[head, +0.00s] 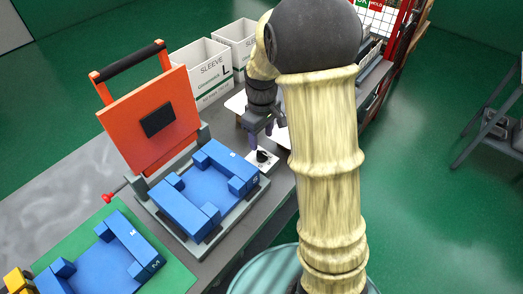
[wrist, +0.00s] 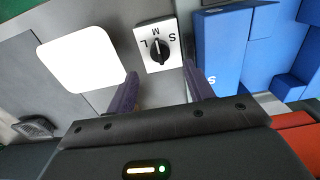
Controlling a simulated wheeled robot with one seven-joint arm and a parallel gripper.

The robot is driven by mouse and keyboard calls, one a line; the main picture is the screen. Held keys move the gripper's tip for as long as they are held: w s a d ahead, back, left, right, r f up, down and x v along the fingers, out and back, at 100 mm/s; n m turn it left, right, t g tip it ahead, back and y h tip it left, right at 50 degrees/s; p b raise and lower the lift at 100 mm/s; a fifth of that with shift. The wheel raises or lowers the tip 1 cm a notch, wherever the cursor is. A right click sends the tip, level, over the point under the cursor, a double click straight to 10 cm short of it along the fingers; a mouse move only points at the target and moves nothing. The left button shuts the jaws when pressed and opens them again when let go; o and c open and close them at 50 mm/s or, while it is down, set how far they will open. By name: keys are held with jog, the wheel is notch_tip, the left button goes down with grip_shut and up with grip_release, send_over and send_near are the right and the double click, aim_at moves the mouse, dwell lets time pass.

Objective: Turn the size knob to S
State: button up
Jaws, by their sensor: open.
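The size knob (wrist: 159,48) is a black elongated knob on a small white plate (wrist: 150,66) marked L, M and S. In the wrist view its long axis stands roughly upright, with its upper end toward M; the exact setting is too small to be sure of. The knob also shows in the head view (head: 262,156), beside the blue fixture. My gripper (wrist: 162,90) is open, its two purple fingers apart and empty. In the wrist view the knob lies beyond the fingertips, in line with the gap. My gripper (head: 260,138) is above the plate in the head view.
A blue fixture (wrist: 235,48) stands close to the right of the plate. A white pad (wrist: 80,60) lies to the left. In the head view, an orange hinged lid (head: 150,120) stands raised behind the fixture, and white sleeve boxes (head: 205,72) stand at the back.

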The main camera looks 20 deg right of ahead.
aim_at(261, 153)
notch_tip(261, 153, down, 7)
jog(key=shift+r, duration=0.1)
dwell(0.3)
jog(key=c, duration=1)
